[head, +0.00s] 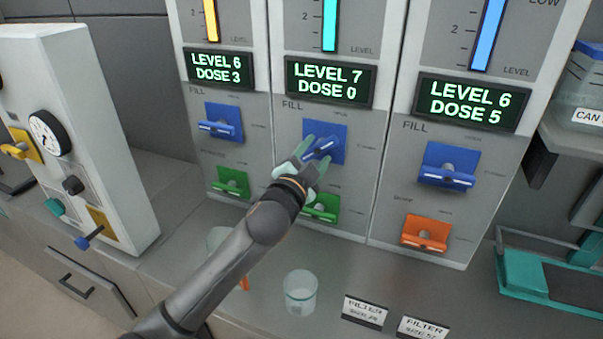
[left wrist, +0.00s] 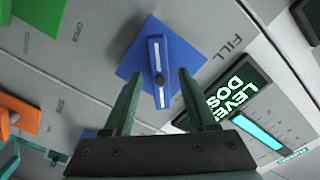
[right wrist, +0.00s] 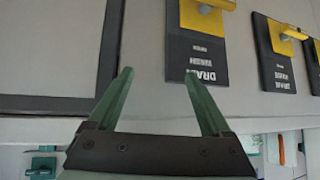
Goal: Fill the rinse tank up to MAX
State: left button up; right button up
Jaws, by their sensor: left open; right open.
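The middle panel has a blue fill valve (head: 337,140) with a flat handle, under a display (head: 330,82) reading LEVEL 7, DOSE 0. Its cyan level bar (head: 330,25) runs out of the top of the head view; no MAX mark shows. My left gripper (head: 312,158) is open at this valve; in the left wrist view the blue handle (left wrist: 157,70) stands between the spread fingers, with gaps on both sides. My right gripper (right wrist: 155,90) is open and empty in the right wrist view, below a yellow-handled DRAIN WASH valve (right wrist: 200,55). No readable label names the rinse tank.
Side panels read LEVEL 6, DOSE 3 (head: 218,68) and LEVEL 6, DOSE 5 (head: 468,102). Green (head: 320,207) and orange (head: 425,232) valves sit below the fill valves. A clear beaker (head: 300,292) and filter labels (head: 364,311) are on the counter. A gauge box (head: 95,130) stands left.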

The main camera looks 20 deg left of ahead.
pick_arm(q)
jog(key=s, duration=1)
jog(key=shift+s+a+b, duration=0.2)
jog(key=shift+b, duration=0.25)
pick_arm(e)
jog(key=shift+f, duration=0.45)
dwell(1.4)
